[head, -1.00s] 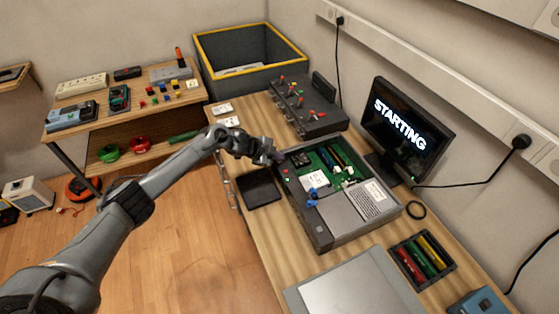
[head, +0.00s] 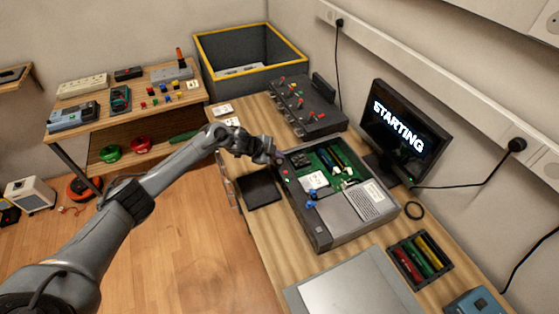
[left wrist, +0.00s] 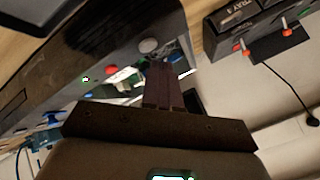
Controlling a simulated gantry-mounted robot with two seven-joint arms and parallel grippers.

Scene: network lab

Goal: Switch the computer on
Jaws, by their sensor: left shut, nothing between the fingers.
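The computer (head: 335,205) lies open on the workbench, its green board and drives showing. Its front panel shows in the left wrist view with a red button (left wrist: 111,70), a grey round button (left wrist: 148,46) and a small green light (left wrist: 85,79). The monitor (head: 405,130) behind it reads "STARTING". My left gripper (head: 274,156) is at the computer's far front corner; it also shows in the left wrist view (left wrist: 163,68). Its fingers are together and empty, close to the grey button. I cannot tell whether they touch the panel. My right gripper is not in view.
A switch box (head: 308,107) with several red-tipped levers stands beyond the computer. A black pad (head: 260,191) lies in front of it. The removed-looking grey panel (head: 350,285) and a tray of coloured sticks (head: 421,259) lie nearer. A grey bin (head: 250,55) stands at the back.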

